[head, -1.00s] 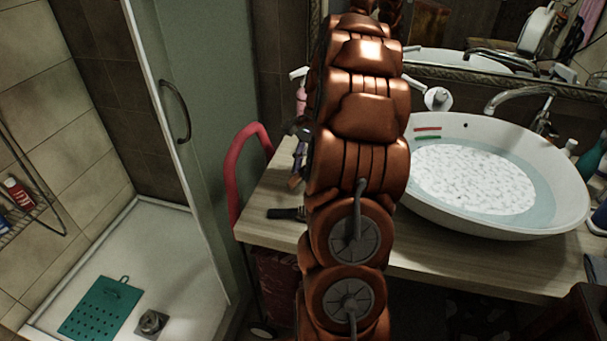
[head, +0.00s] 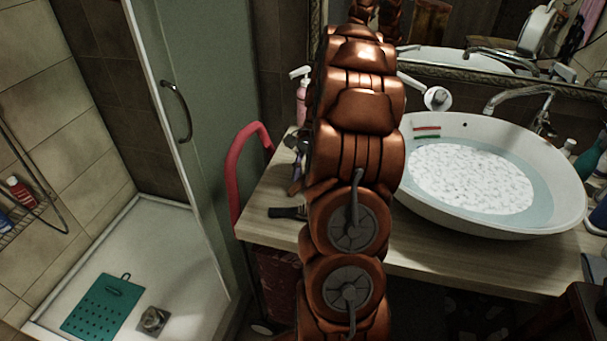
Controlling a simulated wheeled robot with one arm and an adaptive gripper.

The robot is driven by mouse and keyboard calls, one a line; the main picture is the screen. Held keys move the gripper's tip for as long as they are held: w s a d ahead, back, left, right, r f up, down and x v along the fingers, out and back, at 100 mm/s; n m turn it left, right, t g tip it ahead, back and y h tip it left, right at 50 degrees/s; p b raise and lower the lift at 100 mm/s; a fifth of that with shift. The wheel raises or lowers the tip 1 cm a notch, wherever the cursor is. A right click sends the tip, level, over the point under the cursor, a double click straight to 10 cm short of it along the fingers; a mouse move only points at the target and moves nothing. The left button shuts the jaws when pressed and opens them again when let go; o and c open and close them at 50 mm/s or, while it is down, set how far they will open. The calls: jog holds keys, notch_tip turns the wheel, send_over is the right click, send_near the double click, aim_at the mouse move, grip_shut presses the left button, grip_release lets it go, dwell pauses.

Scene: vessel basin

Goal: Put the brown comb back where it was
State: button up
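I cannot make out the brown comb in the head view. My copper-coloured arm stands upright in the middle and covers part of the wooden counter (head: 425,262). My gripper is hidden behind the arm, so its fingers and anything in them do not show. A dark flat handle-like object (head: 287,212) lies on the counter's left part, partly covered by the arm. Several small dark and purplish items (head: 296,165) lie behind it, too small to name.
A white basin (head: 570,205) with water and pale bits stands right of my arm, with red and green strips (head: 427,132) inside. A pink pump bottle (head: 302,100) stands at the back left. A red curved rail (head: 232,170) and glass shower door (head: 205,130) are left.

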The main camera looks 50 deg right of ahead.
jog(key=shift+o, duration=1.2)
jog(key=b+v, duration=0.2)
jog(key=v, duration=1)
jog(key=s+a+r+n+g+h, duration=0.2)
jog(key=a+n, duration=0.6)
jog(key=a, duration=1.5)
jog(key=s+a+f+n+h, duration=0.1)
jog(key=s+a+f+n, duration=0.1)
jog(key=s, duration=0.4)
jog(key=s+a+f+n, duration=0.3)
jog(key=s+a+n, duration=0.1)
jog(key=s+a, duration=0.2)
jog(key=s+a+f+n+h, duration=0.1)
jog(key=s+a+f+n, duration=0.1)
jog(key=s, duration=0.5)
jog(key=shift+s+a+f+n+t+h, duration=0.35)
jog(key=shift+a+n, duration=0.15)
jog(key=shift+a, duration=0.65)
jog(key=shift+r, duration=0.1)
